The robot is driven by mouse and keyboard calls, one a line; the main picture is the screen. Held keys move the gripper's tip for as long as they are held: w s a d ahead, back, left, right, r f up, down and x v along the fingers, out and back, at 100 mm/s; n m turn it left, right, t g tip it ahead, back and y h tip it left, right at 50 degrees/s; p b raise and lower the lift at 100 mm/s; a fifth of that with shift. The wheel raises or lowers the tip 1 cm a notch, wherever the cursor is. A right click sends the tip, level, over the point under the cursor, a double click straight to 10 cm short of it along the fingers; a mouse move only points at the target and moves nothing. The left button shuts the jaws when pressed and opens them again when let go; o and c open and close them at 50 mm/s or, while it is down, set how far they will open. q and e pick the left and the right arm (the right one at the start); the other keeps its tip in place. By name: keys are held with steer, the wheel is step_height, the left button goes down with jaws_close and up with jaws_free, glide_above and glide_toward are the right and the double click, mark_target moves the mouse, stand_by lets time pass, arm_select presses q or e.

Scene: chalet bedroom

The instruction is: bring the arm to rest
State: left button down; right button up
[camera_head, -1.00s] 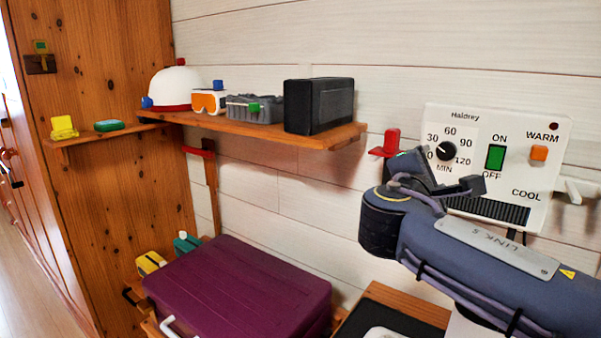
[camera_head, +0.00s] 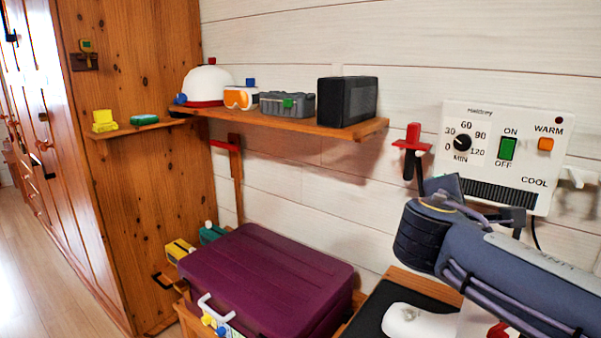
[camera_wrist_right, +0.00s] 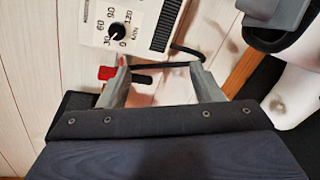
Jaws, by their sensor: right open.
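My right arm comes in from the right in the head view, with its gripper (camera_head: 480,203) just below the lower left of the white wall control panel (camera_head: 497,112). In the right wrist view the two fingers of this gripper (camera_wrist_right: 161,76) are spread wide. A black cable crosses behind the gap between them, and nothing is held. The panel's dial (camera_wrist_right: 117,33) shows beyond the fingers in that view. The fingertips are partly hidden by the arm in the head view. My left gripper is not in view.
A red wall bracket (camera_head: 412,142) is left of the panel. A wooden shelf (camera_head: 345,133) carries a helmet (camera_head: 208,82), goggles (camera_head: 240,97) and a black box (camera_head: 347,100). A purple-lidded chest (camera_head: 265,275) stands below. The floor (camera_head: 60,250) at left is clear.

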steer(key=s+d+f+m+g+y, duration=0.2)
steer(key=s+f+m+g+y, duration=0.1)
steer(key=s+f, duration=0.45)
steer(key=s+d+f+m+g+y, duration=0.2)
steer(key=s+f+m+g+y, duration=0.15)
steer(key=s+f, duration=0.4)
steer(key=s+a+f+m+y, duration=0.7)
steer(key=s+a+f+m, duration=0.3)
steer(key=s+f, duration=0.2)
step_height(320, 180, up, 17)
steer(key=p, duration=1.7)
